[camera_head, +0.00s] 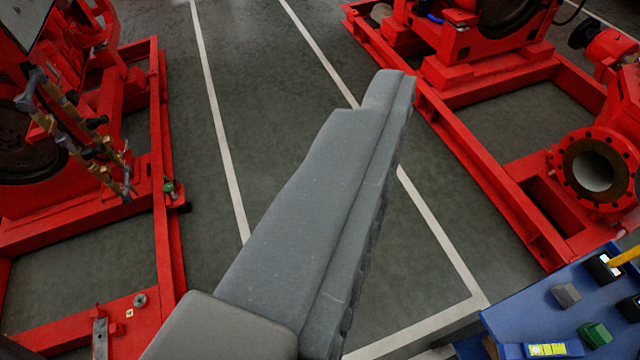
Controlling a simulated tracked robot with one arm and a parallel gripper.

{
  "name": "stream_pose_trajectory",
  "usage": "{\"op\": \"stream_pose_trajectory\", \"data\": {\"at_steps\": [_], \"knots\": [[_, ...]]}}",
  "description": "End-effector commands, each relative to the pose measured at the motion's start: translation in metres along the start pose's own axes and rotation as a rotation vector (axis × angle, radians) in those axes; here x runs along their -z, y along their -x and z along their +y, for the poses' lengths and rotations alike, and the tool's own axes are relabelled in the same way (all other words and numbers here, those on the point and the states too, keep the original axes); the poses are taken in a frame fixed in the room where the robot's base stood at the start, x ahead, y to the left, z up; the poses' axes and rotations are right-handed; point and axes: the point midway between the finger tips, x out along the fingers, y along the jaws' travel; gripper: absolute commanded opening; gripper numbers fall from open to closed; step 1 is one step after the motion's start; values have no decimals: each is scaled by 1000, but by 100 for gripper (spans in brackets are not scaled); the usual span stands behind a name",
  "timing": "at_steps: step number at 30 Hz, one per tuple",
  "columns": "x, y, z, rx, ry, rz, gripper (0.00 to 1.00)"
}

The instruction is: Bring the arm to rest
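My gripper (390,88) reaches up from the bottom middle of the view as a long grey tapered shape, seen from behind and at a slant. A lengthwise ridge runs along it, and its right edge is dark and notched. I cannot make out two separate fingers, so whether it is open or shut does not show. No object shows at its tip. The tip appears against the floor, close in the picture to the right red frame.
A red pumpset frame (160,150) stands at left, with pipework above it. Another red frame (480,165) with a flanged pipe (596,168) stands at right. A blue table (515,312) with small items is at lower right. White-lined grey floor (270,75) between them is clear.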

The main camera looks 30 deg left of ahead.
Motion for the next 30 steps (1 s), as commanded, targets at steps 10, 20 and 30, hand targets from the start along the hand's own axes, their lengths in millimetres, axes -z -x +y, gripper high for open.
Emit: {"op": "stream_pose_trajectory", "data": {"at_steps": [10,20,30], "knots": [[4,0,0,1,0,0,56],[48,10,0,1,-1,0,56],[50,11,0,1,-1,0,56]]}}
